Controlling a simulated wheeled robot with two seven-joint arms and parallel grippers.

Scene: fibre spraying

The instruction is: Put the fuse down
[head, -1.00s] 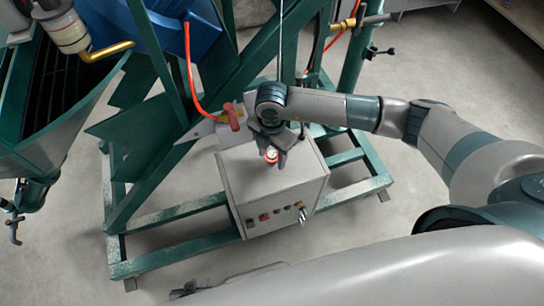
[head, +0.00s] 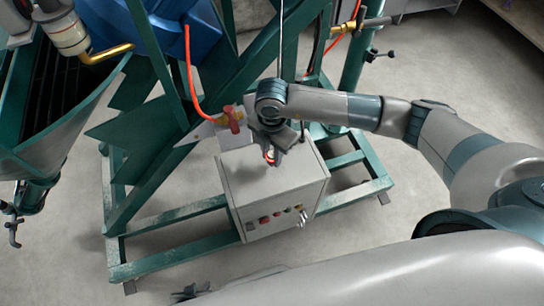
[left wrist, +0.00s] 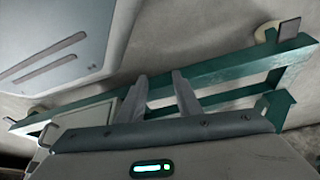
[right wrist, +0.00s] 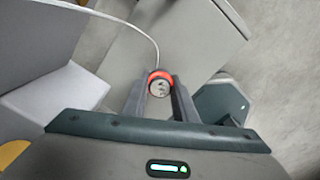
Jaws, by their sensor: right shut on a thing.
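The fuse (right wrist: 160,86), a small round piece with a red rim and a silver face, sits between the fingertips of my right gripper (right wrist: 160,92), which is shut on it. In the head view my right gripper (head: 274,152) is over the back part of the grey control box (head: 275,185), with only a bit of the red fuse (head: 268,157) showing. I cannot tell whether the fuse touches the box. My left gripper (left wrist: 160,85) is open and empty; it also shows at the lower edge of the head view (head: 190,292).
The box has several buttons (head: 278,216) on its front and stands in a green steel frame (head: 170,220). A red-handled valve (head: 231,120) with an orange hose is just left of my right gripper. A green hopper (head: 60,120) stands at the left. Grey floor is clear around the frame.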

